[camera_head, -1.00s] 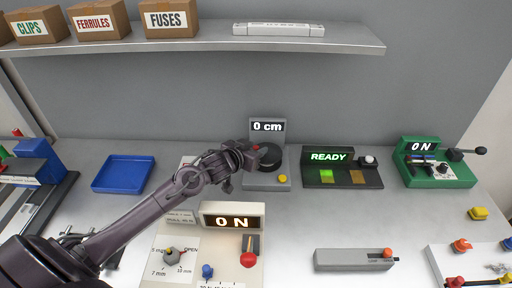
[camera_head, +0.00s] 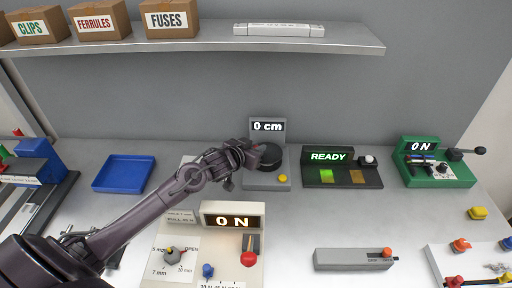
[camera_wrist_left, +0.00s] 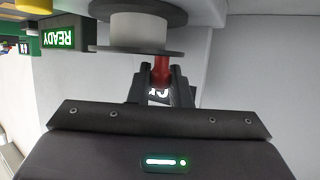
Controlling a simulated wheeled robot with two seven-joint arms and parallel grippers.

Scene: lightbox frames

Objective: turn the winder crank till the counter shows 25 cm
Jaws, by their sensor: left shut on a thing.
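The winder (camera_head: 266,182) is a grey unit at the back middle of the bench, with a dark reel (camera_head: 271,157) on its front and a yellow button (camera_head: 283,178) on its base. Its counter (camera_head: 267,127) reads 0 cm. My left gripper (camera_head: 252,153) is at the left side of the reel. In the left wrist view, the left gripper (camera_wrist_left: 161,92) is shut on the red crank handle (camera_wrist_left: 161,71), which juts from the reel's dark flange (camera_wrist_left: 135,52). The fingers partly hide the handle. My right gripper is not in view.
A READY unit (camera_head: 329,157) stands just right of the winder, with a green ON unit (camera_head: 437,174) beyond it. A cream ON panel (camera_head: 232,208) lies in front, under my left arm's reach. A blue tray (camera_head: 124,173) is at left; a shelf (camera_head: 200,38) hangs above.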

